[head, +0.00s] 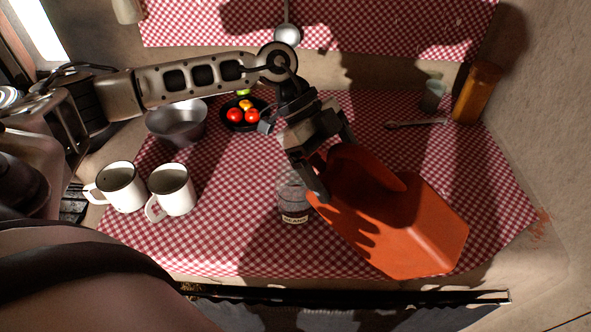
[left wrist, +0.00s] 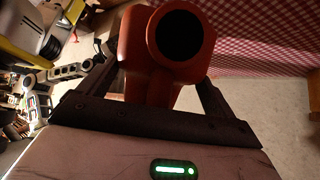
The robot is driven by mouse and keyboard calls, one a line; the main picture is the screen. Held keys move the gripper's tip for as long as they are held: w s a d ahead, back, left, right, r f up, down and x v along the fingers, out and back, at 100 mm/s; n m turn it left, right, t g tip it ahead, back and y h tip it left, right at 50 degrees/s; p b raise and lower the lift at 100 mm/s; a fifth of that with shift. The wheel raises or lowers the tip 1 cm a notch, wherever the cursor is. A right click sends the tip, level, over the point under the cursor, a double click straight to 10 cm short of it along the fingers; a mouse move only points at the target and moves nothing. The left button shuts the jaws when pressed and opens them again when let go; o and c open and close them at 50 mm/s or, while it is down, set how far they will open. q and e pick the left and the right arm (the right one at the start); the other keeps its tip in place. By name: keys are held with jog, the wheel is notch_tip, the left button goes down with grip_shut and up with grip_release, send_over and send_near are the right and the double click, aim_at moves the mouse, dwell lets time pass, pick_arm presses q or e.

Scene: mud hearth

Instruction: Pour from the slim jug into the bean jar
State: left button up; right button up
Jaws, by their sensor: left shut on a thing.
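My left gripper (head: 330,175) is shut on an orange jug (head: 420,235), which I take as the slim jug. The jug is tilted, its broad base end toward the lower right in the head view. In the left wrist view the jug (left wrist: 150,75) shows its round dark mouth toward the camera, between the fingers. The gripper partly covers the jar's upper part. No stream shows, and the jug's mouth is hidden in the head view.
Two white mugs (head: 121,187) and (head: 174,188) stand at the left. A grey metal pot (head: 178,123) and a dark bowl (head: 232,123) of red and orange produce are behind.

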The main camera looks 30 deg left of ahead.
pick_arm(q)
jog(key=shift+a+r+h+b, duration=0.1)
jog(key=shift+r+h+b, duration=0.15)
jog(key=shift+h, duration=0.55)
dwell(1.5)
jog(key=shift+w+a+r+h, duration=0.1)
jog(key=shift+a+r+h, duration=0.85)
jog(key=shift+r, duration=0.15)
dwell(1.9)
jog(key=shift+a+f+h+b, duration=0.25)
jog(key=shift+f+h+b, duration=0.2)
jog(key=shift+h, duration=0.3)
dwell(2.0)
